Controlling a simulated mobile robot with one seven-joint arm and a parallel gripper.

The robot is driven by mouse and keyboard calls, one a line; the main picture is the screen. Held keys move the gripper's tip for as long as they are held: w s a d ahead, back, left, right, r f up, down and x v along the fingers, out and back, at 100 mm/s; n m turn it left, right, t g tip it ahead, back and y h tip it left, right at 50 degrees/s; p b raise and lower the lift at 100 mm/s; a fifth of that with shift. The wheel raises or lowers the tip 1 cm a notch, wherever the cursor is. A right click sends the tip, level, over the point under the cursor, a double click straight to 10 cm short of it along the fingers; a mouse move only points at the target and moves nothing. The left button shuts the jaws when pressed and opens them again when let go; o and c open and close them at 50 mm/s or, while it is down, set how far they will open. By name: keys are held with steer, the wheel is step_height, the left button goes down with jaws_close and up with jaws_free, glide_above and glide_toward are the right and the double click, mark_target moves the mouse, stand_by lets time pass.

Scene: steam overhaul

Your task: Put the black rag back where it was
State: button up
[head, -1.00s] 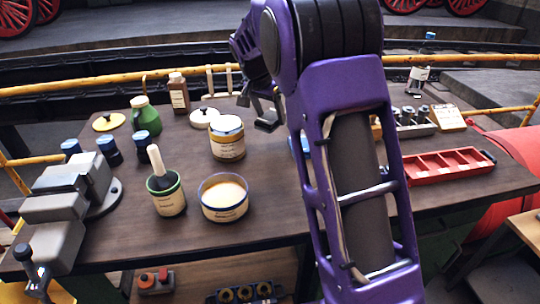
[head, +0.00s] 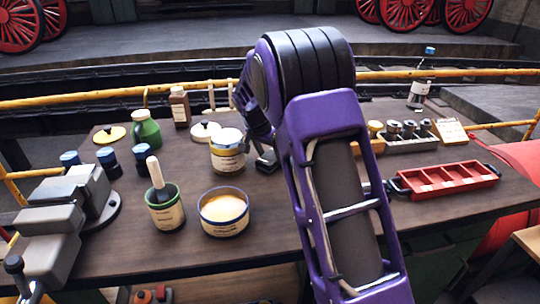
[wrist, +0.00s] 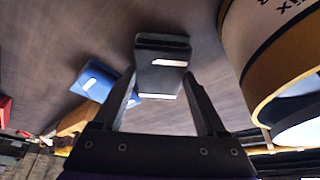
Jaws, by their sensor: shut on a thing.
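The black rag (wrist: 163,50) is a folded dark pad with a white label, seen in the wrist view between the fingers. My gripper (wrist: 160,76) is shut on it. The rag is over or on the brown bench top; I cannot tell whether it touches. In the head view my gripper (head: 262,155) is partly hidden by my purple arm, just right of the labelled tin (head: 228,160). A blue rag (wrist: 94,80) with a white label lies left of the black one in the wrist view.
The labelled tin's wall (wrist: 275,55) stands close at the right of the wrist view. A wide open tin (head: 223,218) and a green pot with a brush (head: 165,212) stand in front. A red tray (head: 445,181) and a socket rack (head: 410,142) are at right.

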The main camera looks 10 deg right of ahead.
steer(key=shift+f, duration=0.1)
steer(key=o, duration=1.1)
steer(key=p+v, duration=0.1)
steer(key=v, duration=1.1)
steer(key=shift+r, duration=0.2)
